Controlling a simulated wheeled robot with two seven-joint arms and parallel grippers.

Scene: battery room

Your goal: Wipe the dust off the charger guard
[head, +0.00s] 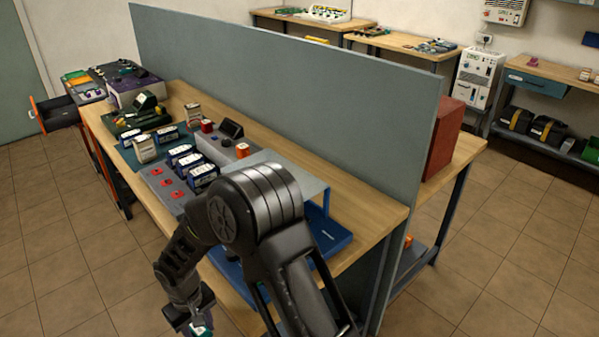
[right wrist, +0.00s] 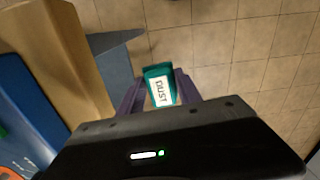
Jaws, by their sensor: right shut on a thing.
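A pale grey-blue bent panel (head: 312,187), which looks like the charger guard, stands at the near end of the wooden bench, partly hidden behind my right arm. I cannot make out dust on it. My right gripper (right wrist: 158,88) is shut on a teal block with a white label reading "DUST" (right wrist: 159,85). In the head view the right gripper (head: 198,326) hangs low at the bottom edge, over the floor in front of the bench and apart from the panel. My left gripper is not in view.
A blue tray (head: 338,238) lies under the panel on the bench (head: 372,207). Left of it are a grey board with red squares (head: 160,180) and several blue-and-white battery blocks. A tall grey partition (head: 300,85) runs behind. The tiled floor in front is clear.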

